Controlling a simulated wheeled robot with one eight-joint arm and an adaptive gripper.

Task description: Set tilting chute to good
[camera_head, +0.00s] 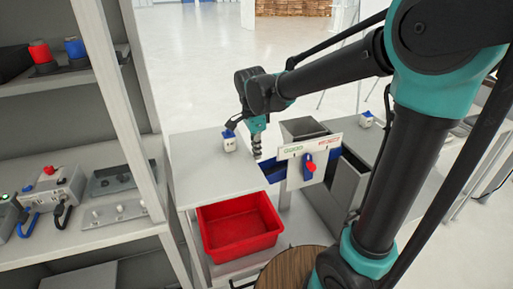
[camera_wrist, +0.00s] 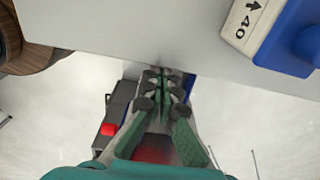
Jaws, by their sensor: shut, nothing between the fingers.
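The tilting chute shows in the head view as a blue trough (camera_head: 273,171) behind a white sign plate (camera_head: 310,146), which has green lettering at left and red lettering at right, too small to read surely. A red knob (camera_head: 309,164) with blue beside it sits on the front below the sign, nearer the red lettering. My gripper (camera_head: 257,155) points down over the table edge, left of the sign and apart from the knob. In the wrist view my gripper (camera_wrist: 165,76) has its fingers together, with nothing between them. Which way the chute tilts is hard to tell.
A white box with a blue top (camera_head: 230,143) stands on the left table (camera_head: 200,170), close to my gripper. A red bin (camera_head: 240,228) sits below the table. A grey hopper (camera_head: 303,130) stands behind the sign. A shelf unit (camera_head: 110,225) stands at left.

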